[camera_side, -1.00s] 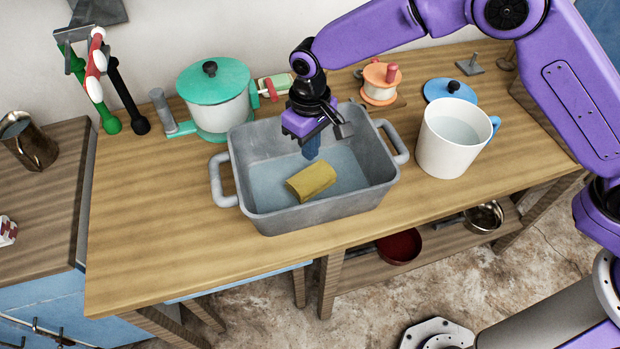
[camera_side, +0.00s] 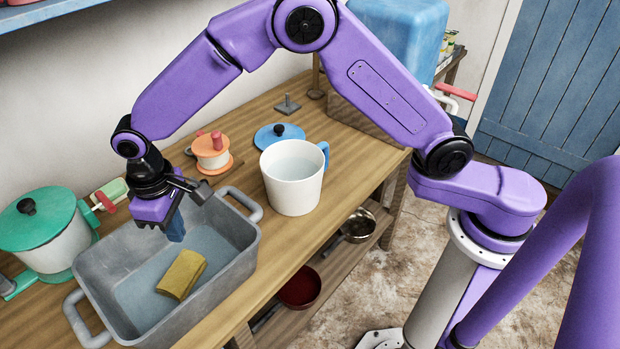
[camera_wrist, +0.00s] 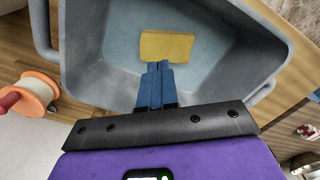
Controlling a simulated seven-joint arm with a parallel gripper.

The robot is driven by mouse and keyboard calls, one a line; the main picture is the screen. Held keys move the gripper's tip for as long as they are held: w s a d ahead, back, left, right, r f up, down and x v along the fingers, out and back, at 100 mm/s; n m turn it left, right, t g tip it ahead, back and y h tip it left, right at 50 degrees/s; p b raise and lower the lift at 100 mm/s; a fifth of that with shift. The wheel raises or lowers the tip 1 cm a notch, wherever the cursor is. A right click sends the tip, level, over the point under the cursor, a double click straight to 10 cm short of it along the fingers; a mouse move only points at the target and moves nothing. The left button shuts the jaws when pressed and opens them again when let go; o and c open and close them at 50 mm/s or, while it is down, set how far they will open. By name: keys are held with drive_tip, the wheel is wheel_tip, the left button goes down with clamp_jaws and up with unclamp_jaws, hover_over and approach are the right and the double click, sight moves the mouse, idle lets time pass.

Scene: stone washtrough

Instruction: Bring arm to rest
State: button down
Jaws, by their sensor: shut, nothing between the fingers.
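My gripper (camera_side: 176,236) is over the grey stone trough (camera_side: 252,240), fingers pointing down. Its blue fingers are together with nothing between them; they also show shut in the wrist view (camera_wrist: 159,68). A yellow block like a sponge (camera_side: 181,274) lies in the trough, apart from the fingers as far as I can tell. In the wrist view the yellow block (camera_wrist: 166,46) lies just beyond the fingertips.
A white mug (camera_side: 293,178) with a blue handle stands right of the trough, a blue lid (camera_side: 279,133) behind it. A green-lidded pot (camera_side: 50,233) stands to the left. An orange spool (camera_side: 211,152) sits behind the trough. Pans (camera_side: 300,289) lie on the lower shelf.

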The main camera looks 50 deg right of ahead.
drive_tip(key=s+d+r+n, duration=0.2)
drive_tip(key=s+d+r, duration=0.2)
drive_tip(key=s+d, duration=0.3)
drive_tip(key=s+d+r+n, duration=0.1)
drive_tip(key=s+d+r, duration=0.45)
drive_tip(key=d, duration=0.25)
drive_tip(key=s+d+n, duration=0.2)
drive_tip(key=s+d, duration=1.2)
drive_tip(key=d, duration=0.2)
drive_tip(key=shift+s+f+n, duration=0.15)
drive_tip(key=shift+s+n, duration=0.2)
drive_tip(key=shift+n, duration=0.05)
